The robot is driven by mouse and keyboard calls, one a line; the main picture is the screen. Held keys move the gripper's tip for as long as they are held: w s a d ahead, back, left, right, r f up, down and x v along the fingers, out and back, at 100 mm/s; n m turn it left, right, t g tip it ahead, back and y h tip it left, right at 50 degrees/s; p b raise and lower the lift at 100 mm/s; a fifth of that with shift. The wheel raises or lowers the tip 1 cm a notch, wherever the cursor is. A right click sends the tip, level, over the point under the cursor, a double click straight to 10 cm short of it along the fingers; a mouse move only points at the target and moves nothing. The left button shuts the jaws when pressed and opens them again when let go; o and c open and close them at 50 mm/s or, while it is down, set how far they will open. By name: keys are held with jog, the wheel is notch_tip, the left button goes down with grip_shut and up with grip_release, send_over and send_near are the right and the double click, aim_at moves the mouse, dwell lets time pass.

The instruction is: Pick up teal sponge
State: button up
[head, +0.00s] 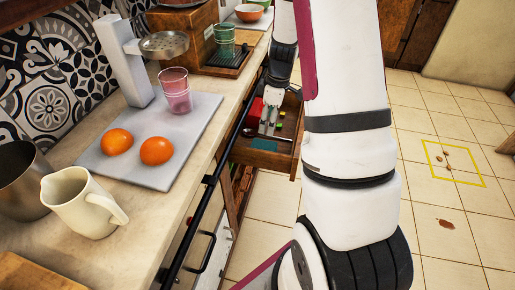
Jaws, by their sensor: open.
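My gripper (267,128) points down into an open wooden drawer (262,158) below the counter, with its light fingers open. Small green and yellow items (279,122) lie in the drawer just right of the fingers, too small to identify. A red item (255,110) lies left of the gripper, and a dark spoon-like utensil (262,136) lies nearer the drawer front. My gripper and arm hide part of the drawer. I cannot tell whether the fingers touch anything.
On the counter are a cutting board (150,165) with two oranges (156,151), a pink glass (175,90), a cream jug (82,202) and a green glass (224,40). A black rail (196,222) runs along the counter edge.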

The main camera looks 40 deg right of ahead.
aim_at(264, 145)
jog(key=f, duration=0.4)
jog(key=a+f+b, duration=0.1)
jog(key=f, duration=0.3)
jog(key=w+f+b, duration=0.1)
jog(key=f, duration=0.3)
jog(key=shift+a, duration=0.15)
jog(key=c, duration=0.7)
